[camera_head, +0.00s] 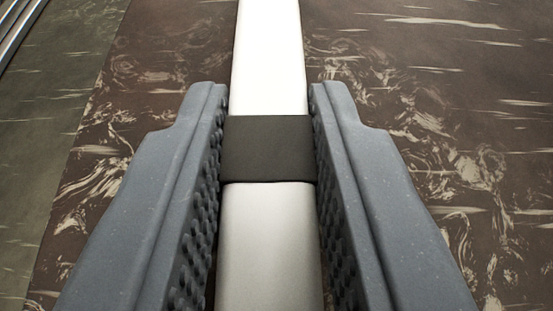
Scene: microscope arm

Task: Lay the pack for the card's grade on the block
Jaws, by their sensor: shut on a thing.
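My gripper (268,105) fills the lower middle of the head view, with a grey, knobbed jaw on each side. It is shut on a long white bar-like thing (268,60) with a dark band (268,149) around it. The jaws press on both sides at the dark band. The white thing runs from the bottom edge up past the top edge of the picture, so both its ends are out of view. I cannot tell whether it is a pack. The card and the block are not in view.
Below is a brown surface with pale marbled streaks (430,100). A greenish-grey strip (40,130) lies along the left side. Shiny metal rails (18,28) show at the top left corner. The brown surface in view is bare on both sides of the jaws.

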